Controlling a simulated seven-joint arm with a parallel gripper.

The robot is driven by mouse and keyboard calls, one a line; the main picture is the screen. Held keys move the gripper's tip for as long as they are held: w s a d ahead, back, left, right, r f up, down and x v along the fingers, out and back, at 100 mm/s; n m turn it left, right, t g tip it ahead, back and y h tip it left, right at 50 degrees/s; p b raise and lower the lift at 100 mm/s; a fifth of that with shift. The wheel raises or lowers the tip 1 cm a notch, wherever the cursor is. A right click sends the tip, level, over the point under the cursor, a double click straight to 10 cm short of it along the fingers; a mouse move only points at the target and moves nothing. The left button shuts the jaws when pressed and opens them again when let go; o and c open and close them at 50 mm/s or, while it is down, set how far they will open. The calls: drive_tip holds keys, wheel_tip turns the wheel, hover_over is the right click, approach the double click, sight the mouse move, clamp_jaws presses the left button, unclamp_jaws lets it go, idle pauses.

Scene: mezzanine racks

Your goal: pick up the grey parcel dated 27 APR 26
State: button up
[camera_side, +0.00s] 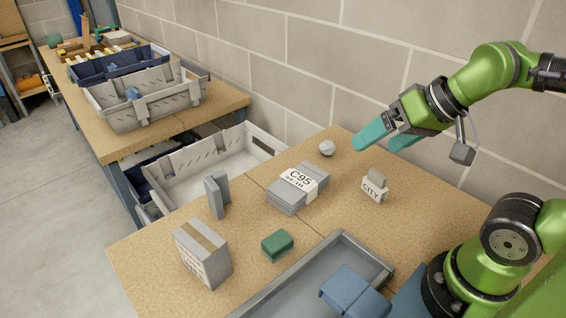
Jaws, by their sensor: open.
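A grey parcel (201,256) stands upright at the near left of the table. It has brown tape across its top and dark print on its front; the print is too small to read a date. A grey bundle (284,198) with a white band marked C95 lies in the middle of the table. My gripper (376,147) has teal fingers, spread apart with nothing between them. It is above the far right of the table, well away from the parcel.
A grey tray (273,297) with blue items is in front. A grey crate (205,158) sits beyond the table's left edge.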

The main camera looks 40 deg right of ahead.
drive_tip(key=n+g+h, duration=0.2)
drive_tip(key=n+g, duration=0.4)
drive_tip(key=g, duration=0.1)
hover_over(198, 237)
wheel_tip(198, 237, down, 4)
drive_tip(key=shift+r, duration=0.95)
drive_tip(key=f, duration=1.1)
drive_tip(key=shift+w+a+f, duration=0.1)
drive_tip(key=shift+w+a, duration=0.05)
drive_tip(key=shift+a, duration=0.25)
drive_tip(key=shift+s+d+f, duration=0.1)
drive_tip(key=shift+d+f, duration=0.1)
drive_tip(key=shift+f, duration=1.15)
drive_tip(key=shift+s+d+f, duration=0.1)
drive_tip(key=shift+d+f, duration=0.1)
drive_tip(key=shift+f, duration=1.1)
